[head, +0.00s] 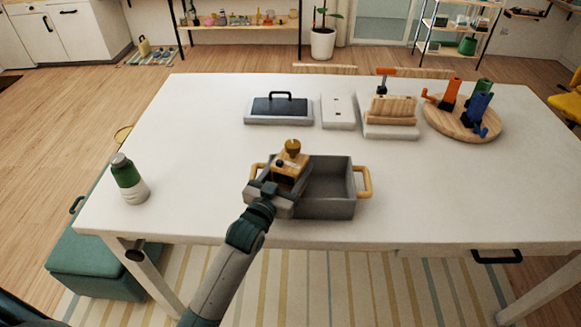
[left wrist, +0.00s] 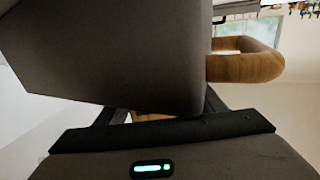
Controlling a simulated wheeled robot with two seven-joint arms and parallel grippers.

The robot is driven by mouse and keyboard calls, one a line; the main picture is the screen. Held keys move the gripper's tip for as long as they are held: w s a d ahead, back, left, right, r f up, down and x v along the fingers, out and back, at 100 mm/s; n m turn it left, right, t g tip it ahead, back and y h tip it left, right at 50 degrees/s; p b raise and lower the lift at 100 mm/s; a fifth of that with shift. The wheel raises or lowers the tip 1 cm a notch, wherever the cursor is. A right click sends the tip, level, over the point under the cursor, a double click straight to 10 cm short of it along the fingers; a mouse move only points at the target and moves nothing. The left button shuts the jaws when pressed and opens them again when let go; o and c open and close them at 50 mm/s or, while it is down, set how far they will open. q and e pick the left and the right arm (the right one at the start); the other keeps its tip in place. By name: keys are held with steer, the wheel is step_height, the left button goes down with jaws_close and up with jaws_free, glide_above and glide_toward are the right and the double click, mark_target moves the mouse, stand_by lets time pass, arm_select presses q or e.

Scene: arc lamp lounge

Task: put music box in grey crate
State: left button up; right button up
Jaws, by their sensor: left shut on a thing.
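The music box (head: 289,163), a small light-wood box with a brass knob on top, is at the left part of the grey crate (head: 335,208) in the head view. My left gripper (head: 277,188) comes in over the crate's front left corner and is shut on the music box. I cannot tell whether the box touches the crate floor. In the left wrist view the dark crate wall (left wrist: 110,50) and one wooden handle (left wrist: 245,67) fill the upper part and hide most of the fingers. A sliver of wood (left wrist: 150,117) shows between them. My right gripper is not in view.
A green and white bottle (head: 130,180) stands at the table's left. Behind the crate are a dark-topped case (head: 279,108), a white switch plate (head: 338,112), a wooden block stand (head: 390,110) and a round board (head: 450,125) with coloured items. The table's right front is clear.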

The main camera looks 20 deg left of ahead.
arm_select(q)
steer(key=shift+f, duration=0.15)
steer(key=o, duration=1.2)
steer(key=shift+f, duration=0.1)
steer(key=shift+o, duration=1.2)
steer(key=shift+s, duration=0.1)
steer(key=shift+f, duration=0.15)
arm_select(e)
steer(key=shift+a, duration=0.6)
arm_select(q)
steer(key=shift+r, duration=0.25)
steer(key=s+a+r+b, duration=0.1)
steer(key=s+b, duration=0.2)
steer(key=s, duration=0.8)
steer(key=shift+s+a, duration=0.15)
steer(key=shift+s, duration=0.25)
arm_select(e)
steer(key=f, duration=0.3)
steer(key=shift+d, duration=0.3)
